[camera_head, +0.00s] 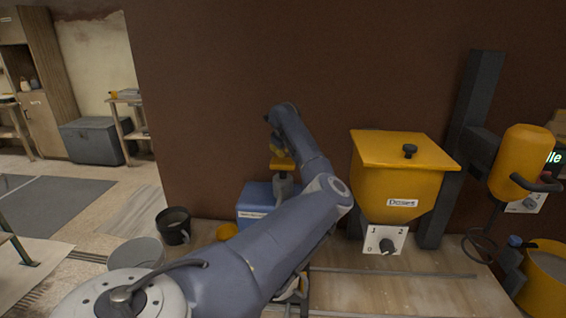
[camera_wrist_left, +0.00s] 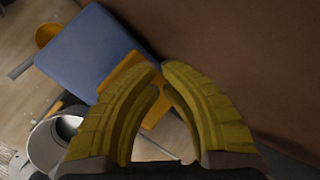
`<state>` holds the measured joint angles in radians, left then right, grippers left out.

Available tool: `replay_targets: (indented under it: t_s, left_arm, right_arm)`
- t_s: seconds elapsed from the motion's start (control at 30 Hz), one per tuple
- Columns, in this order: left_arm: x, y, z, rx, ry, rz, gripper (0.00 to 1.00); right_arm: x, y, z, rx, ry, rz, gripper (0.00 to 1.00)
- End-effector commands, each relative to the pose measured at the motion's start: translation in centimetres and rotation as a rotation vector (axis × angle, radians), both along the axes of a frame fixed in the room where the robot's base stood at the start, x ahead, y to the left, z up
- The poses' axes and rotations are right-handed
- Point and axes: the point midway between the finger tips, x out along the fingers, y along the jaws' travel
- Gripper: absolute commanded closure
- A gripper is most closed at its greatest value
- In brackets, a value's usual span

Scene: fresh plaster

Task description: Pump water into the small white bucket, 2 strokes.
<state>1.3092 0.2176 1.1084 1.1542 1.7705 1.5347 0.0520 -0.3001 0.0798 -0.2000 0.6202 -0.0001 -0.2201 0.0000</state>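The pump is a blue box (camera_head: 256,199) with a yellow lever on top, by the brown wall. In the left wrist view, the box (camera_wrist_left: 88,50) lies at upper left and the orange-yellow lever (camera_wrist_left: 122,72) runs beneath my fingers. My left gripper (camera_wrist_left: 163,70) points down over the lever with its yellow fingertips together. I cannot tell whether they touch the lever. A small white bucket (camera_wrist_left: 42,148) stands beside the box at lower left in the wrist view. My left arm hides it in the head view. My right gripper is not clearly seen.
A yellow hopper (camera_head: 395,185) with a dial hangs right of the pump. A yellow mixer (camera_head: 525,155) is farther right, above a yellow tub (camera_head: 545,285). Bench space lies below the hopper.

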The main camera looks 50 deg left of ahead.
Motion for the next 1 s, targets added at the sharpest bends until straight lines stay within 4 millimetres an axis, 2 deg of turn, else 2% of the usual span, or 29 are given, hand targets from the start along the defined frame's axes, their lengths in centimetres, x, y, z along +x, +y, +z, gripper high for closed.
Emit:
replay_targets:
  t_s: [0.27,0.8,1.0]
  left_arm:
    - [0.0,0.0,0.4,0.0,-0.001,0.0,1.0]
    - [0.0,0.0,4.5,0.0,-0.001,0.0,1.0]
    - [0.0,0.0,5.0,0.0,0.0,0.0,1.0]
  right_arm:
    - [0.0,0.0,0.0,0.0,0.0,0.0,0.56]
    - [0.0,0.0,0.0,0.0,0.0,0.0,0.56]
    - [0.0,0.0,0.0,0.0,0.0,0.0,0.56]
